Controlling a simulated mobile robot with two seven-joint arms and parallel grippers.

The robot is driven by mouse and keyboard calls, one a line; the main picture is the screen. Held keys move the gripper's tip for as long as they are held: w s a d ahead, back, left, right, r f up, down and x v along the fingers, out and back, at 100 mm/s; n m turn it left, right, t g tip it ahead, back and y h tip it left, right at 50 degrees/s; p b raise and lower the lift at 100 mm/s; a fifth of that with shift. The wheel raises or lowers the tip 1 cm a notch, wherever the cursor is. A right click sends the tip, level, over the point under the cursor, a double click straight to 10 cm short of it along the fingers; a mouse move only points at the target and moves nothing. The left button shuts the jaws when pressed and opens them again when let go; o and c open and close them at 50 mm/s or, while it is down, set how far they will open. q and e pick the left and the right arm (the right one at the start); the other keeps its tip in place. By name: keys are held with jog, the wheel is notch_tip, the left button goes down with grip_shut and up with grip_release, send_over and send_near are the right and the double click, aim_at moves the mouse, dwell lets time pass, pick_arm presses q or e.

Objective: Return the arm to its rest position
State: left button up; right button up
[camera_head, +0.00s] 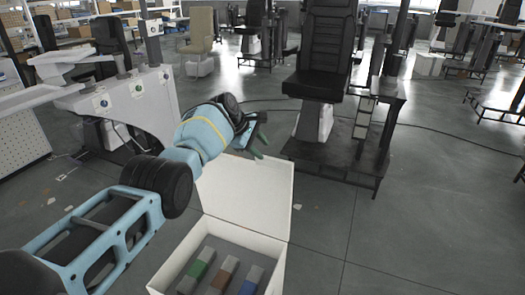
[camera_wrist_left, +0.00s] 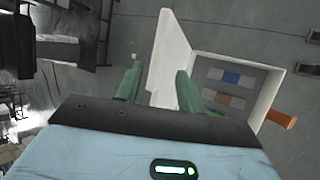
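My left arm comes in from the left in the head view and reaches out over the open white box. Its gripper (camera_head: 258,146) has green fingers and is above and beyond the box's raised lid. In the left wrist view the two fingers of the gripper (camera_wrist_left: 159,85) stand apart with nothing between them. My right gripper is in neither view.
The white box (camera_head: 272,279) sits below, lid (camera_head: 250,195) raised, holding grey blocks with green, brown and blue parts. A workbench (camera_head: 140,105) stands left. A black seat (camera_head: 318,85) on a stand is ahead.

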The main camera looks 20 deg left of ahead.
pick_arm(q)
jog(key=shift+s+f, duration=0.1)
jog(key=shift+f, duration=0.15)
jog(key=s+d+f+m+g+y, duration=0.15)
jog(key=s+f+m, duration=0.35)
jog(key=s+f, duration=0.75)
jog(key=s+a+f+m+g+y, duration=0.15)
jog(key=s+f+m, duration=0.25)
jog(key=s+f, duration=0.85)
jog(key=s+d+f+m, duration=0.2)
jog(key=s+f+m, duration=0.15)
jog(key=s, duration=0.55)
jog(key=s+d+r+m+g+y, duration=0.1)
jog(key=s+r+m, duration=0.25)
jog(key=s, duration=0.95)
jog(key=s+d+r+m+y, duration=0.15)
jog(key=s+r, duration=0.25)
jog(key=s, duration=0.8)
jog(key=w+d+f+t+h, duration=0.2)
jog(key=w+f+t, duration=0.4)
jog(key=f, duration=0.4)
jog(key=shift+d+m+t+h, duration=0.35)
jog(key=shift+m+t, duration=0.1)
jog(key=shift+t, duration=0.35)
